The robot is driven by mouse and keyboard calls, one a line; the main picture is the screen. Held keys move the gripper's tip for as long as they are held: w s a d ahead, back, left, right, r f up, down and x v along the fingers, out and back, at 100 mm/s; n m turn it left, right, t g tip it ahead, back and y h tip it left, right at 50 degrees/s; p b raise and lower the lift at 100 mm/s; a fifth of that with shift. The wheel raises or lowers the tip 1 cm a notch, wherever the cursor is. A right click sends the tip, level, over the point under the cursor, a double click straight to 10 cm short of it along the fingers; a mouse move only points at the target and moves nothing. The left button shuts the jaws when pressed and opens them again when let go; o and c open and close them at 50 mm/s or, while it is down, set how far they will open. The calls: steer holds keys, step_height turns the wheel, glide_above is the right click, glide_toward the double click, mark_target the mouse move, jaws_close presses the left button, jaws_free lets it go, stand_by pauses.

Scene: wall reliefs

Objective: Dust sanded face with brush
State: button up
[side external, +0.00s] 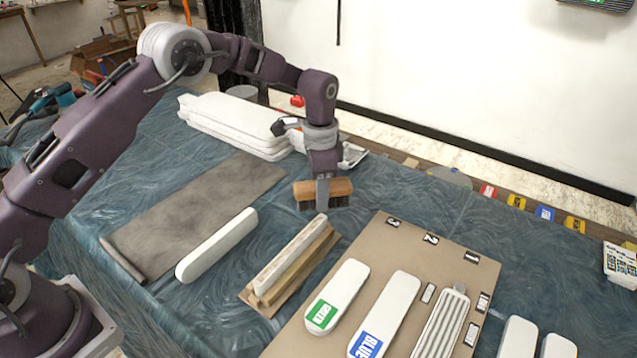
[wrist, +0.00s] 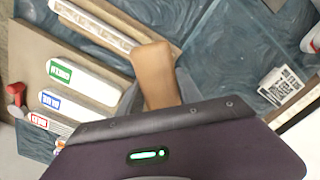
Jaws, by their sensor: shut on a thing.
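A brush with a wooden block (side external: 335,187) and dark bristles is in my gripper (side external: 322,190), which is shut on it. The bristles point down, just beyond the far end of a long white piece (side external: 291,254) in a wooden holder (side external: 262,297). I cannot tell whether the bristles touch the cloth. In the wrist view, the brush's wooden block (wrist: 152,70) sticks out past my gripper, and the white piece (wrist: 95,22) lies in its holder at the top. Which face is sanded, and any dust on it, cannot be made out.
A brown board (side external: 372,247) holds white pieces labelled green (side external: 322,314) and blue (side external: 368,345), plus a grooved piece (side external: 440,325). A loose white bar (side external: 217,245) lies near a grey mat (side external: 190,215). White slabs (side external: 235,122) are stacked behind. Blue cloth is clear right of the brush.

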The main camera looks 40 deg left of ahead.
mark_target(320, 219)
steer(key=shift+f, duration=1.95)
steer(key=shift+s+f, duration=0.4)
steer(key=shift+f, duration=0.2)
steer(key=shift+c, duration=0.6)
steer(key=shift+s, duration=10.15)
steer(key=shift+w, duration=10.4)
steer(key=shift+w+r, duration=0.1)
steer(key=shift+w, duration=0.15)
steer(key=shift+r, duration=3.9)
